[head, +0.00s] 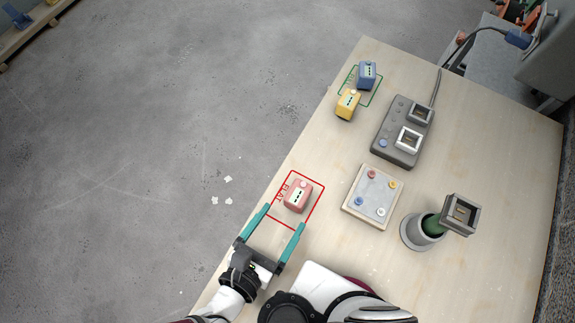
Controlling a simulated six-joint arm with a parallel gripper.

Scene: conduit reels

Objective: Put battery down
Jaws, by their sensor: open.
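A pink-red battery (298,195) stands inside the red-outlined square marked FLAT (314,209) near the table's left edge. My gripper (283,217) is open, its two teal fingers spread apart just below the pink-red battery in the picture. Nothing shows between the fingers. A blue battery (367,74) and a yellow battery (347,104) stand at the green-outlined square (377,97) at the table's far end. The yellow battery overlaps the lower edge of the green outline.
A grey charger (393,145) with two square sockets and a cable lies right of centre. A pale board (360,207) with coloured knobs lies below it. A tool with a square head (461,213) and green handle rests in a grey round holder (411,235). Bare tabletop (500,160) lies at right.

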